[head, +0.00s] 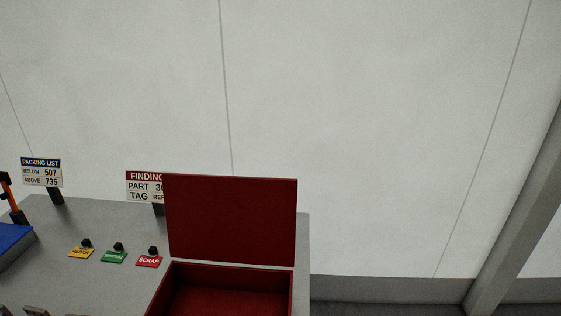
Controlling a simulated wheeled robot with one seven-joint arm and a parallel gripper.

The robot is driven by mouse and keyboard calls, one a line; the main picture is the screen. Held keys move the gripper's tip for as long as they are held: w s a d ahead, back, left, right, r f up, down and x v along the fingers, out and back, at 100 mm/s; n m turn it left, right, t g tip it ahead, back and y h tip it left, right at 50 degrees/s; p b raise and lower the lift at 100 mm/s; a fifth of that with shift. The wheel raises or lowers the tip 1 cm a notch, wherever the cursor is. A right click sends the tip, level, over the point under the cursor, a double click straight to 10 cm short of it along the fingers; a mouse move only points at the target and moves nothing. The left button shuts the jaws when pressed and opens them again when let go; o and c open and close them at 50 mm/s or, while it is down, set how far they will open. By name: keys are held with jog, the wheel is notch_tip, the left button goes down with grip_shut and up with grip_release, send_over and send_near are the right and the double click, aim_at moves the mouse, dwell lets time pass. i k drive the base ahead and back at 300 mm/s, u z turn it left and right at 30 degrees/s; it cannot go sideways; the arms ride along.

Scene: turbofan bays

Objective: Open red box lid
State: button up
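The red box (221,269) stands at the right end of the grey table, cut off by the bottom edge of the head view. Its red lid (231,219) stands up at the back of the box, close to upright, and the inside of the box shows. The part of the inside in view looks empty. My gripper is not clearly in view.
On the grey table (60,260) are yellow (81,252), green (113,257) and red SCRAP (149,261) tags with black knobs. A packing list sign (42,172) and a findings sign (144,187), partly behind the lid, stand at the back. A blue object (12,245) is at left.

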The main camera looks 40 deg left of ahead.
aim_at(222, 219)
jog(key=i, duration=1.3)
jog(key=u, duration=0.4)
jog(key=i, duration=0.9)
jog(key=u, duration=3.35)
jog(key=i, duration=0.5)
